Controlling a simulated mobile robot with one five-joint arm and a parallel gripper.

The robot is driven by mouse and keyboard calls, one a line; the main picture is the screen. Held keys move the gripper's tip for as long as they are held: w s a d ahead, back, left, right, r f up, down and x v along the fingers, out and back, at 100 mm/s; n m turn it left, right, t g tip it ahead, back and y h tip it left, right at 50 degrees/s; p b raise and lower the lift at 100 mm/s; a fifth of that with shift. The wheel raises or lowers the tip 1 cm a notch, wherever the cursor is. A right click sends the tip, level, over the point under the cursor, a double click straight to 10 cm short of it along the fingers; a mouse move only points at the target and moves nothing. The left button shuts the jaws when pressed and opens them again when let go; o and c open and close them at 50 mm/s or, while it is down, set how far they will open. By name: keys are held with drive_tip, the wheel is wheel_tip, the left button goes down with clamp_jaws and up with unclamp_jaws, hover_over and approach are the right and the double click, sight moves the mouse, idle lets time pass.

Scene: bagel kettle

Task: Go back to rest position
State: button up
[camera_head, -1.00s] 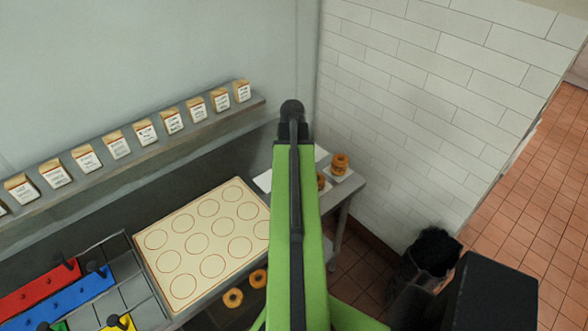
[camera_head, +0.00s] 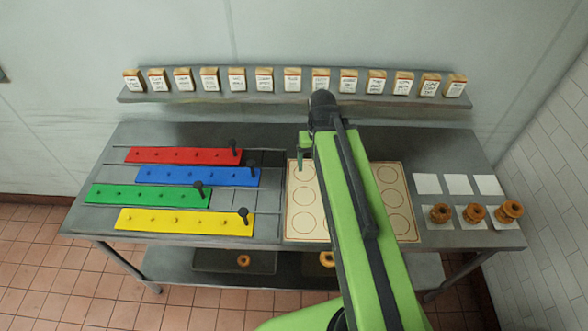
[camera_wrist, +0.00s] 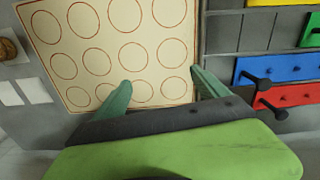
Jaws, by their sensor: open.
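My green gripper (camera_wrist: 158,92) is open and empty in the wrist view, its two fingers spread over the cream board with red circles (camera_wrist: 95,58). In the head view my green arm reaches out across the middle of the board (camera_head: 306,232) and hides part of it. One finger of my gripper (camera_head: 302,150) shows near the board's back left corner, beside the dark wrist. The circles that I can see are empty.
Red (camera_head: 180,156), blue (camera_head: 190,175), green (camera_head: 140,194) and yellow (camera_head: 175,219) pegged bars lie left on the metal table (camera_head: 445,165). A shelf (camera_head: 290,104) of labelled packets runs behind. Bagels (camera_head: 244,260) lie on trays below.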

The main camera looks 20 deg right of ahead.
drive_tip(key=a+n, duration=0.2)
drive_tip(key=a, duration=0.7)
drive_tip(key=shift+s+a, duration=0.1)
